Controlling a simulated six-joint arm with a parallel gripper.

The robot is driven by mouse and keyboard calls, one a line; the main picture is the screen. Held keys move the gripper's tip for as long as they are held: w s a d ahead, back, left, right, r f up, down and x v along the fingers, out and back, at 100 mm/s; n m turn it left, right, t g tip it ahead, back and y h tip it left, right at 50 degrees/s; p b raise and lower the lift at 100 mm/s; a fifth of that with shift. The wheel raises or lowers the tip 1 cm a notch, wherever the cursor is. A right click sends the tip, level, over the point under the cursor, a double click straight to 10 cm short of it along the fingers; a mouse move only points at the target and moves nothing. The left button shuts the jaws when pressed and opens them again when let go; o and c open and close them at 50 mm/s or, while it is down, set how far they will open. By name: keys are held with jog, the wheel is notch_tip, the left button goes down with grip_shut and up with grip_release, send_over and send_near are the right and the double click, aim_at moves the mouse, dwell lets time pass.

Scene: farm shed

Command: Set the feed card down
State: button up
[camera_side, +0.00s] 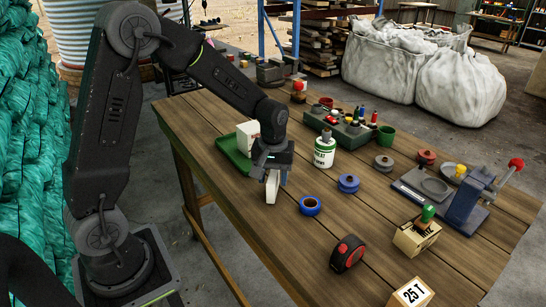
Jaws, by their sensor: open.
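My gripper (273,172) points down over the left part of the wooden table. A pale, thin, upright piece (272,187) shows directly below and between its jaws; I take it to be the feed card. Its lower edge appears at or very near the tabletop. The jaws are open, but the gripper body hides the card's upper part, and I cannot tell whether a finger touches it. A green tray (229,153) lies just behind and left of my gripper, with a white box (247,136) at its right side, partly hidden by my arm.
Close by on the table (300,245) are a white-and-green bottle (324,151), a blue tape roll (310,206) and a blue spool (348,183).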

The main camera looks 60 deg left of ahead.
aim_at(273, 174)
notch_tip(273, 174, up, 10)
jog(key=shift+r, duration=0.25)
jog(key=s+d+r+m+t, duration=0.2)
jog(key=s+d+m, duration=0.1)
jog(key=s, duration=0.6)
jog(key=s+d+r+m+t, duration=0.3)
jog(key=s+m, duration=0.3)
jog(key=s, duration=0.3)
jog(key=shift+s+d+r+t, duration=0.3)
jog(key=shift+s+d+r, duration=0.05)
jog(key=shift+d, duration=0.1)
